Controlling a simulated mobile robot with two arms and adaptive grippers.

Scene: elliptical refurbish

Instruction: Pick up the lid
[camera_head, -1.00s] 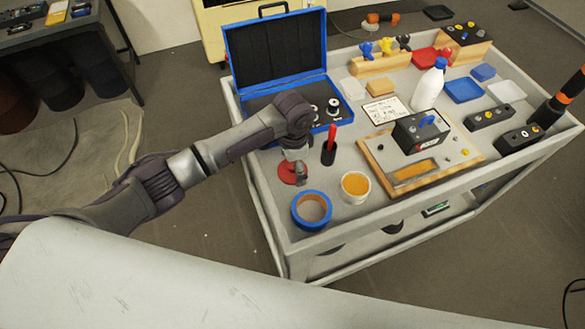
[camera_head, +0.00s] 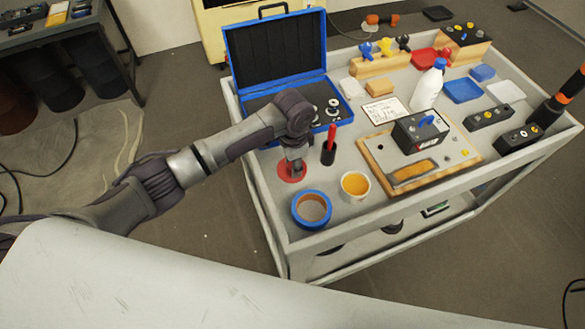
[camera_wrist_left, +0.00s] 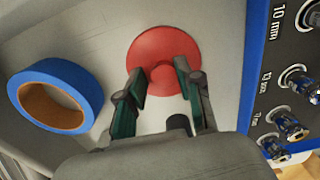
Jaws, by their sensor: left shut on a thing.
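The lid (camera_head: 285,174) is a round red disc near the left edge of the cart top, partly hidden under my left gripper (camera_head: 294,169) in the head view. In the left wrist view the lid (camera_wrist_left: 163,47) lies ahead of the fingers, with a small knob at its middle. My left gripper (camera_wrist_left: 160,88) has its two fingers on either side of the knob and is shut on it. I cannot tell whether the lid is touching the cart top. My right gripper does not show.
A blue tape roll (camera_head: 311,209) and a white cup with orange contents (camera_head: 355,186) stand close by. A black holder with a red tool (camera_head: 328,152) is beside the gripper. The open blue case (camera_head: 275,60) is behind. The cart's raised rim (camera_head: 262,215) runs along the left.

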